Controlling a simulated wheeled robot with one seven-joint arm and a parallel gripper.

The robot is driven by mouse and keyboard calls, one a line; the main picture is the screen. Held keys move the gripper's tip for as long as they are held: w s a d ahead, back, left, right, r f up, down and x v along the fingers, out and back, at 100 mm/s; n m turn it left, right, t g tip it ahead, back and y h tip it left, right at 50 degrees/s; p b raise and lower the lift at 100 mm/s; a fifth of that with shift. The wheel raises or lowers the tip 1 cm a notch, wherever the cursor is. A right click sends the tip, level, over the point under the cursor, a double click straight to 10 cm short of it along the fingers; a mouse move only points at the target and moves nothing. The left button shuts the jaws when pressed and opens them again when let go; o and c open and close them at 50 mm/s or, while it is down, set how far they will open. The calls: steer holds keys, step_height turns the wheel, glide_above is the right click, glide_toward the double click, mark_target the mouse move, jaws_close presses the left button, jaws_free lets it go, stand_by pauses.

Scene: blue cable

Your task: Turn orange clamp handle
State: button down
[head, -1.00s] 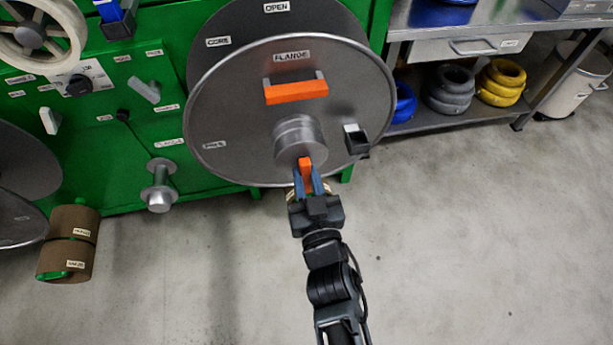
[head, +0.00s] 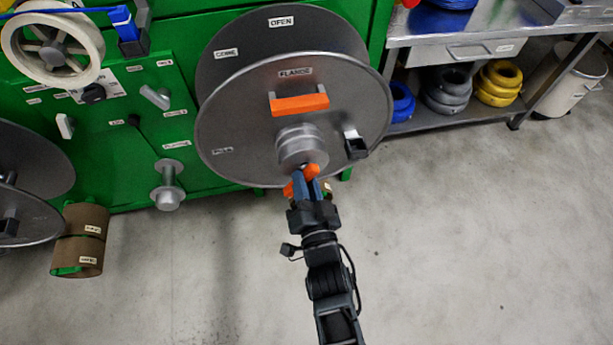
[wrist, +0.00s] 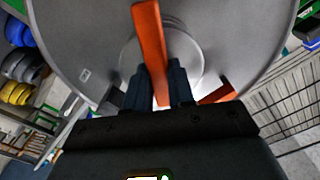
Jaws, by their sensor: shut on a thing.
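The orange clamp handle (head: 312,170) is at the hub (head: 301,147) of the large grey flange disc (head: 240,130). My gripper (head: 308,184) is shut on it below the hub. In the head view one orange part shows at the fingertips and another sticks out to their left. In the wrist view the handle (wrist: 150,45) runs up from between the two dark blue fingers, slightly tilted. The fingers hide its lower part. An orange flange handle (head: 299,104) is fixed above the hub. An orange piece, partly hidden, also shows right of the fingers in the wrist view.
A black-and-silver latch (head: 355,145) sits on the disc's right side. A shelf with cable coils (head: 445,90) is at right. The floor around my arm is clear.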

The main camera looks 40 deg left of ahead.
steer(key=m+p, duration=0.1)
steer(key=m, duration=0.2)
steer(key=m+p, duration=0.1)
steer(key=m, duration=0.3)
steer(key=r+m+p, duration=0.1)
steer(key=m, duration=0.2)
steer(key=shift+s+a+m+p, duration=0.1)
steer(key=shift+m+p, duration=0.2)
steer(key=shift+m, duration=0.3)
steer(key=c, duration=1)
jaws_free()
steer(key=shift+o, duration=0.2)
steer(key=shift+s, duration=0.1)
steer(key=p+v, duration=0.2)
steer(key=v, duration=0.5)
steer(key=shift+s+d, duration=0.25)
